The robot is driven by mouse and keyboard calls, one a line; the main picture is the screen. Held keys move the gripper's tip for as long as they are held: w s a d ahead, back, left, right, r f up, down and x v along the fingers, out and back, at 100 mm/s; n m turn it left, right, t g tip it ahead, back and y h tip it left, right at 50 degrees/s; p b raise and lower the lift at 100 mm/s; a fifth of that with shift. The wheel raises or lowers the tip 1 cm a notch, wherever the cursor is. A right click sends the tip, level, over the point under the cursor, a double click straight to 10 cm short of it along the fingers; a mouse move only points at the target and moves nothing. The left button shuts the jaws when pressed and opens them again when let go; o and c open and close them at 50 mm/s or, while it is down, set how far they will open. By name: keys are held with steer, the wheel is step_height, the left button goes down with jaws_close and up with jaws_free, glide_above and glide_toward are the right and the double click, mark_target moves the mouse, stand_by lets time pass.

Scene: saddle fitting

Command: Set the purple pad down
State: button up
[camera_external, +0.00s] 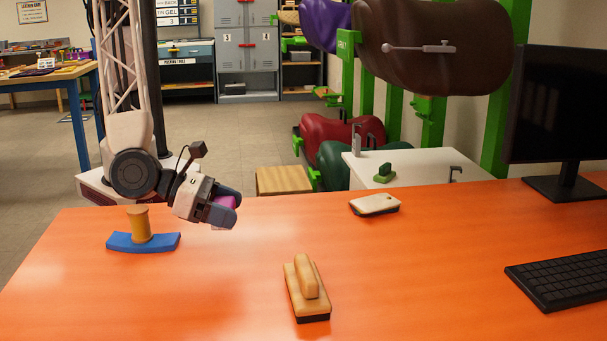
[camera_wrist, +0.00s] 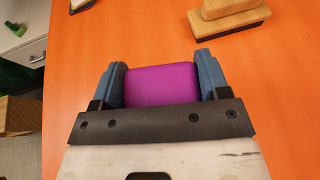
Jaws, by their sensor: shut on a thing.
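The purple pad (camera_wrist: 162,85) sits between the two blue-grey fingers of my gripper (camera_wrist: 160,72) in the wrist view, with a finger against each side. In the external view my gripper (camera_external: 228,204) is at the left part of the orange table, low near its far edge. Only a small part of the purple pad (camera_external: 226,201) shows there between the fingers. I cannot tell whether the pad touches the table top.
The orange table (camera_external: 190,300) holds a blue curved base with a tan knob (camera_external: 140,240) to the left, a tan-handled brush (camera_external: 307,290) at front centre, a white-topped block (camera_external: 374,205), and a keyboard (camera_external: 560,280) with a monitor (camera_external: 560,110) at right. The table between them is clear.

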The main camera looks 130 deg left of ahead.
steer(key=shift+n+g+y, duration=0.6)
steer(key=shift+n+y, duration=0.1)
steer(key=shift+n, duration=0.1)
steer(key=s+a+f, duration=0.1)
steer(key=s+a, duration=0.2)
steer(key=a, duration=0.3)
steer(key=s+a+f, duration=0.1)
steer(key=s+a, duration=0.3)
steer(key=a, duration=0.3)
steer(key=s+a+f, duration=0.1)
steer(key=s+a, duration=0.3)
steer(key=a, duration=0.3)
steer(key=shift+f, duration=0.15)
steer(key=shift+w, duration=0.1)
glide_above(311, 229)
steer(key=shift+f, duration=0.7)
steer(key=shift+f, duration=0.1)
steer(key=shift+f, duration=1.7)
steer(key=shift+f, duration=0.15)
